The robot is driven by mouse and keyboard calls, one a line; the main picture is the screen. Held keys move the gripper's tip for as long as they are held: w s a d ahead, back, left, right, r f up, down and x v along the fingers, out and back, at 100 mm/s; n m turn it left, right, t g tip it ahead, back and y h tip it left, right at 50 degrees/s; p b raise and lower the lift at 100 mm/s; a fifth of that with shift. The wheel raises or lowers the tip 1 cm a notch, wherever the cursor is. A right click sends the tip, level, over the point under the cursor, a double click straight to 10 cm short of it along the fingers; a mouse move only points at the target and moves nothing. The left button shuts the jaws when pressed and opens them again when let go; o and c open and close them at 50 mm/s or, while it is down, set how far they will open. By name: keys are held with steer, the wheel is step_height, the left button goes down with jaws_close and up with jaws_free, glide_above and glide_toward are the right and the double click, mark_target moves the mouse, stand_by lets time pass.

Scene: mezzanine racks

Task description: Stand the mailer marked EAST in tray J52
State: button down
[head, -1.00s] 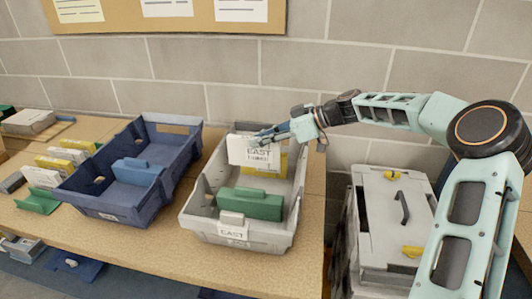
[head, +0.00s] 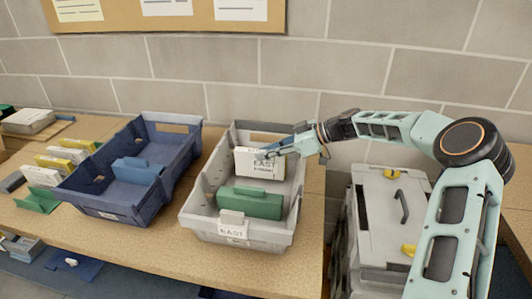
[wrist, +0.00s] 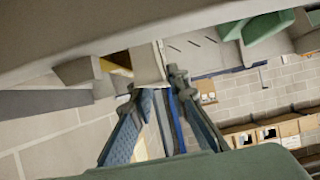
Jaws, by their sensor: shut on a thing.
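The white mailer marked EAST (head: 258,168) is upright inside the grey tray (head: 275,238), behind a green divider (head: 250,203). My gripper (head: 268,152) is shut on the mailer's top edge, reaching in from the right. In the wrist view my fingers (wrist: 157,88) close around a pale edge. Whether the mailer's bottom touches the tray floor is hidden by the divider. The grey tray's front label (head: 233,231) appears to read EAST. I cannot read J52 on any tray.
A dark blue tray (head: 105,204) with a blue divider (head: 137,170) stands to the left. White and yellow mailers (head: 60,163) stand in a row at the far left. A grey case (head: 385,225) with yellow latches is at right. The wall is close behind.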

steer(key=shift+f+b, duration=0.45)
steer(key=shift+b, duration=0.15)
steer(key=c, duration=1.8)
jaws_free()
steer(key=shift+c, duration=0.2)
steer(key=shift+r, duration=0.15)
steer(key=shift+r+p, duration=0.5)
steer(key=shift+p, duration=0.4)
steer(key=v, duration=1.2)
